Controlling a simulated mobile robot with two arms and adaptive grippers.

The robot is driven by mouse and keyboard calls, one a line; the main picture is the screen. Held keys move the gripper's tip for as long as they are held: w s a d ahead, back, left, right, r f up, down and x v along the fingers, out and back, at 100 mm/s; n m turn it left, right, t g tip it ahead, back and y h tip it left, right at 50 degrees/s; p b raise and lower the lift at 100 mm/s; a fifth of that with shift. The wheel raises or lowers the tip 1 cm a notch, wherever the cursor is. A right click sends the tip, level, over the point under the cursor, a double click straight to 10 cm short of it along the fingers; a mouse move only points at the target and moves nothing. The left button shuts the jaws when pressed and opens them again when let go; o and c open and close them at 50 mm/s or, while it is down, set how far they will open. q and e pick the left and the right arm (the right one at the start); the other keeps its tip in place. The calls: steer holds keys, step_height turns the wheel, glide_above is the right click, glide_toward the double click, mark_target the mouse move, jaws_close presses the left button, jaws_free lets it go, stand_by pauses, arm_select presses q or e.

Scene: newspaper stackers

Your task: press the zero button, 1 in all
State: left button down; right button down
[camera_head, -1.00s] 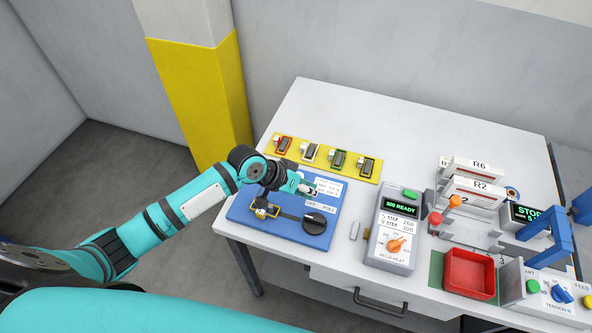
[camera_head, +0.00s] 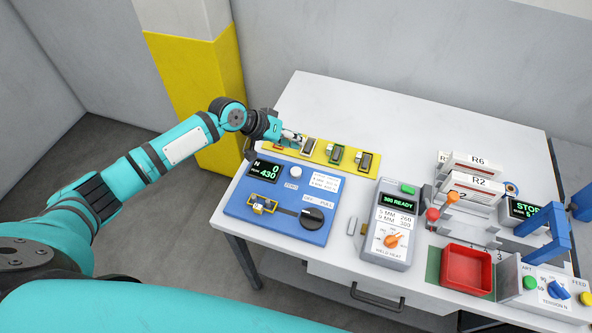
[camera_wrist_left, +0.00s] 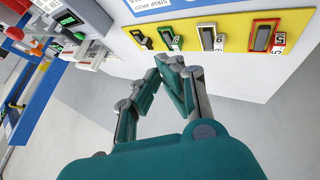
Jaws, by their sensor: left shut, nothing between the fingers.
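The zero button is a round white knob (camera_head: 295,172) at the back of the blue panel (camera_head: 240,205), above a small label. A black display (camera_head: 265,170) left of it reads N 0 and 430 in green. My left gripper (camera_head: 298,138) is shut and empty. It is behind the button, apart from it, near the yellow strip at the panel's back edge. In the left wrist view its closed fingertips (camera_wrist_left: 170,62) point toward the yellow strip (camera_wrist_left: 188,42). The button cannot be made out in that view. My right gripper is not in view.
The yellow strip (camera_head: 322,151) carries several small coloured-framed devices. The blue panel also has a yellow-framed clamp (camera_head: 262,206) and a black knob (camera_head: 312,217). The table's back middle is clear.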

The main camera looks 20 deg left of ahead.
arm_select(q)
steer(key=b, duration=0.6)
glide_above(295, 169)
step_height(295, 169, down, 8)
steer(key=shift+w+r, duration=0.1)
steer(key=shift+r, duration=0.05)
steer(key=shift+f+b, duration=0.4)
steer(key=shift+b, duration=0.05)
stand_by(0.5)
steer(key=shift+f, duration=0.4)
steer(key=shift+f+b, duration=0.55)
stand_by(0.6)
stand_by(0.3)
steer(key=shift+r+p, duration=0.95)
